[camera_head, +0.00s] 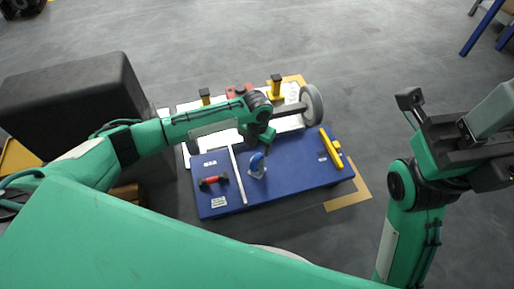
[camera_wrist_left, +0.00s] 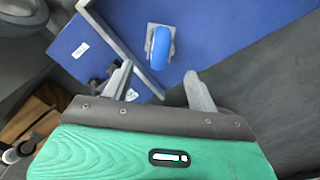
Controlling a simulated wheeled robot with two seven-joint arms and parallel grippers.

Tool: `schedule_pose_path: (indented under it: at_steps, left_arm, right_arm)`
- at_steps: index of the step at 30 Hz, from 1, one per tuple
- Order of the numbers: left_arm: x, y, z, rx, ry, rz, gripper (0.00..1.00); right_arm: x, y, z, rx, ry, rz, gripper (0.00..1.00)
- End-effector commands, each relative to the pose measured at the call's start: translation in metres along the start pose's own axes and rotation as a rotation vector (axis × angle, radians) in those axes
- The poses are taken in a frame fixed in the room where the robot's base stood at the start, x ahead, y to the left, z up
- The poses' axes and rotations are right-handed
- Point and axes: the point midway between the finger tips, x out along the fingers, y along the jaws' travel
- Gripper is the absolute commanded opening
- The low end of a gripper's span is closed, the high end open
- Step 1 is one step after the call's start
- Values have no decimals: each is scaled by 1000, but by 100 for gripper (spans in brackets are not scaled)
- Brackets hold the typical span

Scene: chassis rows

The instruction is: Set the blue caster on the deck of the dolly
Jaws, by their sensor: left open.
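The blue caster (camera_head: 257,162) has a blue wheel on a pale plate and stands on a blue surface, just right of a pale strip. It also shows in the left wrist view (camera_wrist_left: 160,45). My left gripper (camera_wrist_left: 162,82) is open and empty. Its two fingers point toward the caster, with the caster beyond the fingertips and between their lines. In the head view the left wrist hangs just behind the caster. Behind the blue surface is a pale deck (camera_head: 288,124), which looks like the dolly, partly hidden by my left arm. My right gripper (camera_head: 435,115) is at the right, away from the caster.
A red and black part (camera_head: 213,181) lies left of the pale strip (camera_head: 238,175). A yellow part (camera_head: 331,148) lies at the right of the blue surface (camera_head: 300,170). Yellow posts (camera_head: 276,88) and a grey wheel (camera_head: 312,105) stand at the pale deck. A dark box (camera_head: 70,105) is at left.

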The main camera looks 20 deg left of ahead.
Motion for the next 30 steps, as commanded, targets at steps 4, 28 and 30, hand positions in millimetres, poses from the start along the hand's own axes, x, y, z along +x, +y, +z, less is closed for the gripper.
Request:
schedule_pose_path:
  at_steps: [4, 28, 30]
  left_arm:
    - [-8, 0, 0, 0, 0, -1, 59]
    - [-316, -239, 33, -759, -560, -1548, 59]
    - [-372, -235, 14, -793, -519, -1806, 59]
  right_arm:
    - [-1, 3, 0, -9, -10, 5, 36]
    - [-2, 4, 0, -11, -11, 6, 36]
    - [-2, 4, 0, -11, -11, 6, 36]
